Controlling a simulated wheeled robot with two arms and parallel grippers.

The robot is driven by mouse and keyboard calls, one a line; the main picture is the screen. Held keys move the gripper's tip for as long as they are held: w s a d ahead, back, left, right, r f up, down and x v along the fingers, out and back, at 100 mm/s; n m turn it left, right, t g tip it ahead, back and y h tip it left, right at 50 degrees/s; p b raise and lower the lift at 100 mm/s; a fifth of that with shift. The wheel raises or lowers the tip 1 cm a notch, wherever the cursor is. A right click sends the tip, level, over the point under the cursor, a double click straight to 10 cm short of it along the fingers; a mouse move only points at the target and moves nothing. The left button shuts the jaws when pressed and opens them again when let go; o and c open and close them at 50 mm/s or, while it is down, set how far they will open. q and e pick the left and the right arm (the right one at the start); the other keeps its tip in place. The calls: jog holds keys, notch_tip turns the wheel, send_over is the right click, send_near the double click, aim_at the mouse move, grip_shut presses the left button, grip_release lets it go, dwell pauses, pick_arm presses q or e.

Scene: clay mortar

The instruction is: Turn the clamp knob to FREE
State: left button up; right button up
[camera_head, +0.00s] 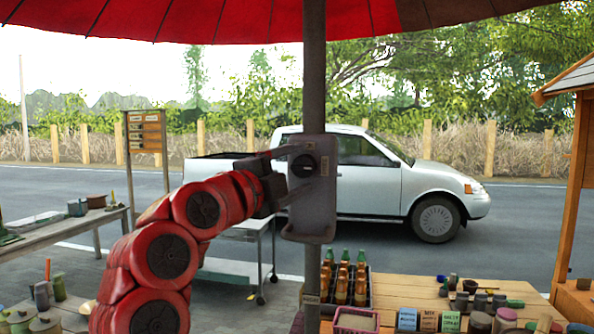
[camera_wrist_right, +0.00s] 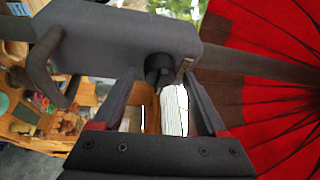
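The clamp knob (camera_head: 303,165) is a small dark round knob on the face of a grey box (camera_head: 318,210) fixed to the umbrella pole. The knob's setting is not readable.
The pole (camera_head: 314,80) carries a red umbrella (camera_head: 200,20) overhead. Below right, a wooden table (camera_head: 420,300) holds a bottle crate (camera_head: 325,295), jars and small labelled packets. A grey cart (camera_head: 235,270) stands behind my arm. A white pickup (camera_head: 380,185) is on the road.

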jog(key=shift+s, duration=0.1)
jog(key=shift+s+a+f+b, duration=0.2)
jog(key=shift+s+a+b, duration=0.05)
jog(key=shift+b, duration=0.1)
jog(key=b+v, duration=0.6)
jog(key=v, duration=1)
jog(key=shift+s+a, duration=0.15)
jog(key=shift+s, duration=0.15)
jog(key=shift+w, duration=0.1)
